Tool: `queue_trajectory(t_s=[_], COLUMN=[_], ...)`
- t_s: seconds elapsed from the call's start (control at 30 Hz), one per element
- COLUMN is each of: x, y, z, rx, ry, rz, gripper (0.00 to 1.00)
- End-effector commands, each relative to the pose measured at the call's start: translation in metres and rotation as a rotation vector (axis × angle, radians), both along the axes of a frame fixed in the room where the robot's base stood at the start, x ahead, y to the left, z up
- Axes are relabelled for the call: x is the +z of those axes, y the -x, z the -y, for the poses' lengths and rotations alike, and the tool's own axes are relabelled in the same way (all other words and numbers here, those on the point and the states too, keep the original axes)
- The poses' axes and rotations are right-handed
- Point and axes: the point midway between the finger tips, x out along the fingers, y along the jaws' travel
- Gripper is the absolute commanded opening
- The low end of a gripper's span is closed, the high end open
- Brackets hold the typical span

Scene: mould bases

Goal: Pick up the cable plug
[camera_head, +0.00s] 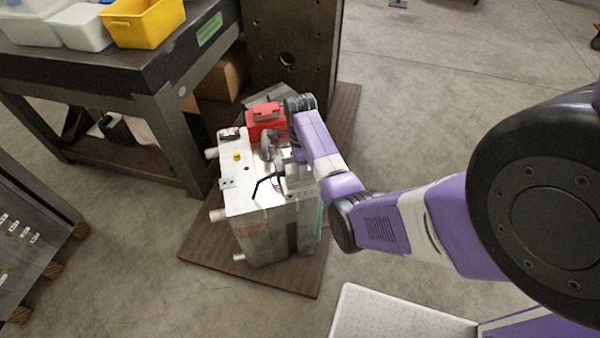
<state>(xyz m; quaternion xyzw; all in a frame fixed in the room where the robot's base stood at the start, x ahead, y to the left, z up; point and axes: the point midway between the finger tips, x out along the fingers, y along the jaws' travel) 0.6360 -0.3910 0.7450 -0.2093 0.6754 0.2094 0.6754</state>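I cannot make out the cable plug for sure. A metal mould base (243,205) stands on a brown wooden board, with several small things on its top. A red block-like object (266,118) is at the back of the top. A small dark-and-light item (229,134) lies at its left back corner. A thin black bent piece (262,184) shows near the front. My gripper (280,160) is over the top of the mould base, close to the red object. Its fingers are small and partly hidden, so its opening and any grip are unclear.
The brown board (210,247) lies on the concrete floor. A dark workbench (110,66) with a yellow bin (143,24) and white bins stands at the left back. A tall dark metal block (290,40) stands behind. Pipe stubs stick out on the mould base's left.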

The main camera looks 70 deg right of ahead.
Motion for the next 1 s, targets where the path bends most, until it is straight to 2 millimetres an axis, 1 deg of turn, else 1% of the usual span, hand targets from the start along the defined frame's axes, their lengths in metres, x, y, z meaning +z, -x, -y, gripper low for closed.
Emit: queue_trajectory(t_s=[0.6, 0.67, 0.8, 0.87, 0.9, 1.0], x=[-0.0044, -0.0043, -0.0044, -0.0044, -0.0044, -0.0044], y=[-0.0002, -0.0002, -0.0002, 0.0, 0.0, 0.0], z=[-0.0001, -0.0001, -0.0001, -0.0001, -0.0001, -0.0001], rx=[0.001, 0.001, 0.001, 0.001, 0.001, 0.0], ry=[0.0, 0.0, 0.0, 0.0, 0.0, -0.001], rz=[0.0, 0.0, 0.0, 0.0, 0.0, -0.001], gripper=[0.51, 0.41, 0.14, 0.02, 0.0, 0.0])
